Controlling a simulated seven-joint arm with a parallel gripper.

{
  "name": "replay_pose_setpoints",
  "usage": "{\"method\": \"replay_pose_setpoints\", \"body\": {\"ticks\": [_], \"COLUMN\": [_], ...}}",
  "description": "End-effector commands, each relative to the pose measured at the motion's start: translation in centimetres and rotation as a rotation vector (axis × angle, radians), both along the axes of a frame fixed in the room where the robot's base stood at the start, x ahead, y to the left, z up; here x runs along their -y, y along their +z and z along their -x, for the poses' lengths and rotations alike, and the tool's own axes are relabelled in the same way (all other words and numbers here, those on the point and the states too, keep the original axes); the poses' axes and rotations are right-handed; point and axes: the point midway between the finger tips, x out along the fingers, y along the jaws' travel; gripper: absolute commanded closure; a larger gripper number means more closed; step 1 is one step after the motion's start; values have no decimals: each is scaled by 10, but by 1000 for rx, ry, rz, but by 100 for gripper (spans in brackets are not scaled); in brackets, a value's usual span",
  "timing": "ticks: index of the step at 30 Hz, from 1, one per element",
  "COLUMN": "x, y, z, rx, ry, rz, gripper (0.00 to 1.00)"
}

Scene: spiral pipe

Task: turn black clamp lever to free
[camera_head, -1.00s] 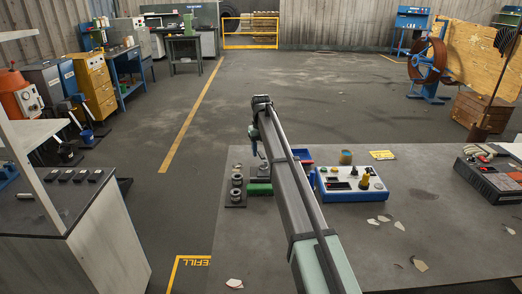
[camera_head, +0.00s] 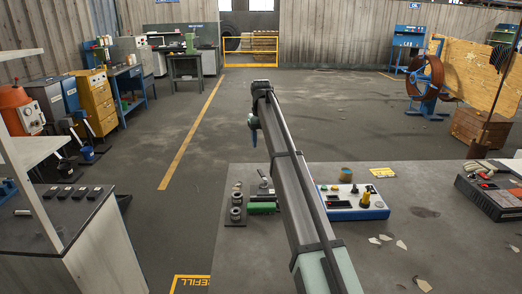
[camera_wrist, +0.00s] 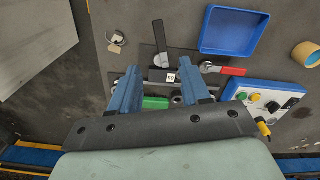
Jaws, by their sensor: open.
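The black clamp lever (camera_wrist: 160,38) shows in the wrist view as a dark bar pointing up the picture from a clamp body with a small white number label (camera_wrist: 170,77). In the head view a small upright lever (camera_head: 262,178) stands behind the green block (camera_head: 262,208); its colour is hard to tell there. My gripper (camera_wrist: 160,67) is open, with its two blue fingers apart on either side of the clamp body in the picture. Nothing is between the fingers, and they appear above the clamp. A red-handled lever (camera_wrist: 222,70) lies to the right.
A blue tray (camera_wrist: 232,30) lies at the upper right of the wrist view. A control box (camera_head: 352,201) with knobs stands right of my arm. Dark round parts (camera_head: 236,214) sit left of the green block.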

Motion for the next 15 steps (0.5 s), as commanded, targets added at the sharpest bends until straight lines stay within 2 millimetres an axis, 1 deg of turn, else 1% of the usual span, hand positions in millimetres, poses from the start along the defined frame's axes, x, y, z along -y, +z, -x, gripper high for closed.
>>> {"method": "replay_pose_setpoints", "body": {"ticks": [3, 6, 14, 15], "x": [0, 0, 0, 0], "y": [7, 10, 11, 11], "z": [0, 0, 0, 0], "rx": [0, 0, 0, 0], "ry": [0, 0, 0, 0], "rz": [0, 0, 0, 0], "gripper": [53, 53, 53, 57]}}
